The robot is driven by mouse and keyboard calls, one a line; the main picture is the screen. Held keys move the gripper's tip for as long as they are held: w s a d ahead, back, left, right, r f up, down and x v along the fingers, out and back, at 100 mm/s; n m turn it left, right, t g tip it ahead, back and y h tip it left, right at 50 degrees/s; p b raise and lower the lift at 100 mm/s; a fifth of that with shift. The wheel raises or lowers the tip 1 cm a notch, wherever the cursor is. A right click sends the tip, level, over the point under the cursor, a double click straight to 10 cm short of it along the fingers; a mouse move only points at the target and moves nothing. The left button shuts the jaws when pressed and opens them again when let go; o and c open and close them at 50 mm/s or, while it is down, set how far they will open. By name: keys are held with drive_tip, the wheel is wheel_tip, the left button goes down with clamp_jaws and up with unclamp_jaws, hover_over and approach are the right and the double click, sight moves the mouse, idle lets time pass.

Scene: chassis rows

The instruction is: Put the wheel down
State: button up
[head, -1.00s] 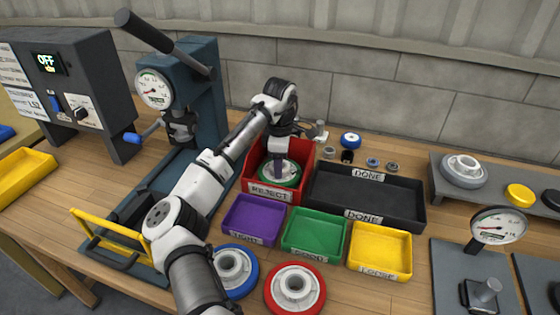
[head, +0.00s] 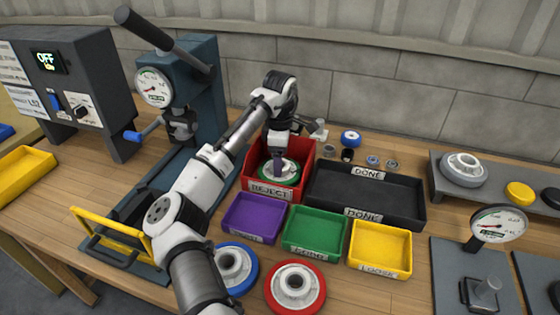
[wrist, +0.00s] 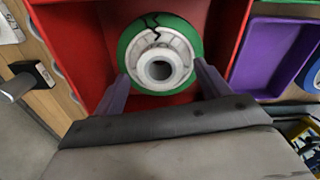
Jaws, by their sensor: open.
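The wheel (head: 279,171) has a green tread and a pale grey hub. It lies in the red bin labelled REJECT (head: 268,191). In the wrist view the wheel (wrist: 158,73) sits on the red floor of the bin, hub facing the camera, with a dark jagged crack in its green tread. My gripper (head: 279,166) is over the bin, pointing down. In the wrist view its two purple fingers (wrist: 160,85) are apart, one on each side of the wheel. I cannot tell whether either finger touches the tread.
A black DONE tray (head: 365,195) stands right of the bin. Purple (head: 254,218), green (head: 315,231) and yellow (head: 380,248) bins sit in front. A blue wheel (head: 235,268) and a red wheel (head: 295,288) lie near the front edge. A blue-grey press (head: 200,110) stands at left.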

wheel_tip(320, 180, up, 11)
idle(0.3)
drive_tip(key=shift+f, duration=0.1)
